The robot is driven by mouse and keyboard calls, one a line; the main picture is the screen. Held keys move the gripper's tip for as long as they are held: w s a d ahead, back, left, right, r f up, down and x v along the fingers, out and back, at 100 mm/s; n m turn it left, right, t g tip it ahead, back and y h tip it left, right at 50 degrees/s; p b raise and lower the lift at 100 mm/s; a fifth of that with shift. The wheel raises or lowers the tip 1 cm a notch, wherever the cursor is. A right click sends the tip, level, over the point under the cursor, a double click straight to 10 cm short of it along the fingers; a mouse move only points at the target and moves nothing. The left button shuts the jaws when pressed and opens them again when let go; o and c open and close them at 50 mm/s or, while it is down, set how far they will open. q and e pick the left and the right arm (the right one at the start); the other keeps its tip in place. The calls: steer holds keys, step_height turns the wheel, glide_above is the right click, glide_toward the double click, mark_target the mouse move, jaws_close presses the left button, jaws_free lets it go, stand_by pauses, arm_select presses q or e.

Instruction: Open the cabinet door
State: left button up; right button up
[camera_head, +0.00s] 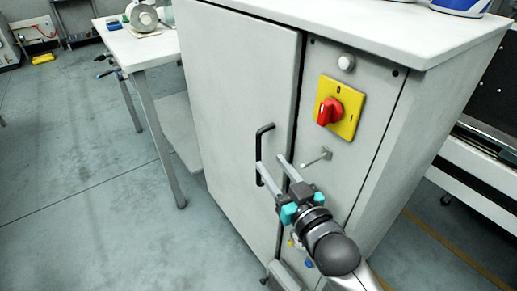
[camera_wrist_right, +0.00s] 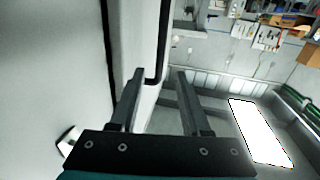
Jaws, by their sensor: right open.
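The cabinet door (camera_head: 235,95) is a pale grey panel that looks closed, flush with the cabinet front. Its black bar handle (camera_head: 259,150) stands upright near the door's right edge. My right gripper (camera_head: 271,162) is open at the handle, its two fingers pointing toward the door. In the right wrist view, the handle (camera_wrist_right: 164,45) shows between the spread fingers of the gripper (camera_wrist_right: 159,73). I cannot tell whether a finger touches it. My left gripper is not in view.
Right of the door, a fixed panel carries a red rotary switch (camera_head: 329,111) on a yellow plate (camera_head: 350,118), a white button (camera_head: 346,62) and a small lever (camera_head: 318,160). A white table (camera_head: 150,52) stands at the left. The floor (camera_head: 75,170) before it is clear.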

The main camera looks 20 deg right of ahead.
mark_target(260, 148)
steer(key=w, duration=0.2)
steer(key=w+b, duration=0.1)
steer(key=w, duration=0.1)
steer(key=w+a, duration=0.1)
steer(key=shift+w, duration=0.4)
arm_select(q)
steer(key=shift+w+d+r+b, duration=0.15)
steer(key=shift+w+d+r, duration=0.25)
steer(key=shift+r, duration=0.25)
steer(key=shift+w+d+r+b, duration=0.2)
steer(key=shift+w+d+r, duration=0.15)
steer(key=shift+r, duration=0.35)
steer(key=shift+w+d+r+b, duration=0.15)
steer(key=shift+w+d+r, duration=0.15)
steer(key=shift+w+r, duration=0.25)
arm_select(e)
steer(key=shift+w+a, duration=0.15)
steer(key=shift+w, duration=0.8)
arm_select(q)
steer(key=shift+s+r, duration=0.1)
arm_select(e)
steer(key=shift+c, duration=0.4)
jaws_close()
